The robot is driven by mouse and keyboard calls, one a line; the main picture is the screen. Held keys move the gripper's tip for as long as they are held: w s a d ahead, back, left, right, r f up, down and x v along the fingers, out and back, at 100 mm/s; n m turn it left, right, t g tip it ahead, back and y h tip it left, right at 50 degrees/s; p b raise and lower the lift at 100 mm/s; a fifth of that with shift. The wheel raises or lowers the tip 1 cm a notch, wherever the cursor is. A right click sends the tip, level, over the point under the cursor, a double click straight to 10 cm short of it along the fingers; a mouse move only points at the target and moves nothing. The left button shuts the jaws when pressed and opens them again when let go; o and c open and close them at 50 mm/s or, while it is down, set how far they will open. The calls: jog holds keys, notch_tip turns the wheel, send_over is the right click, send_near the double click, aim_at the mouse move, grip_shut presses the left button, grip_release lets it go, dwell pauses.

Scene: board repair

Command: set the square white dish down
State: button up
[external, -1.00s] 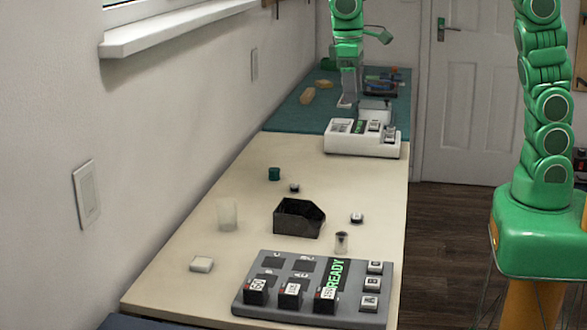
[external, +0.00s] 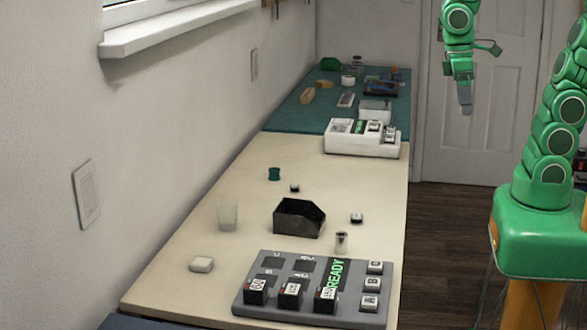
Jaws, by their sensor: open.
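A square white dish (external: 375,110) rests on the green mat, just behind the white device with small blocks. It looks level, and nothing of mine touches it. My gripper (external: 465,104) hangs in the air to the right of the far end of the table, well clear of the dish. It points down, and no object shows in it. The picture is too small to make out the inside of the dish.
The white device (external: 362,140) stands at the front edge of the green mat (external: 300,118). A flat grey-white piece (external: 346,100) and a small white cup (external: 348,80) lie further back. A grey board (external: 300,290) and black bin (external: 298,218) stand nearer.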

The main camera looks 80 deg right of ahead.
jog(key=s+d+f, duration=0.1)
jog(key=s, duration=0.5)
jog(key=shift+f, duration=0.3)
jog(key=shift+o, duration=0.4)
jog(key=shift+s+a, duration=0.1)
jog(key=shift+o, duration=2)
jog(key=w+r+n, duration=0.2)
jog(key=w+n, duration=0.7)
jog(key=w, duration=0.6)
jog(key=shift+w+d+r+t, duration=0.2)
jog(key=shift+w+r+t, duration=0.05)
jog(key=shift+t, duration=0.15)
jog(key=w+d+n+t, duration=0.1)
jog(key=w+d+n, duration=0.1)
jog(key=w+n, duration=1)
jog(key=w+f+m, duration=0.3)
jog(key=f, duration=0.7)
jog(key=shift+w+a+f, duration=0.25)
jog(key=shift+f, duration=0.15)
jog(key=shift+r, duration=0.1)
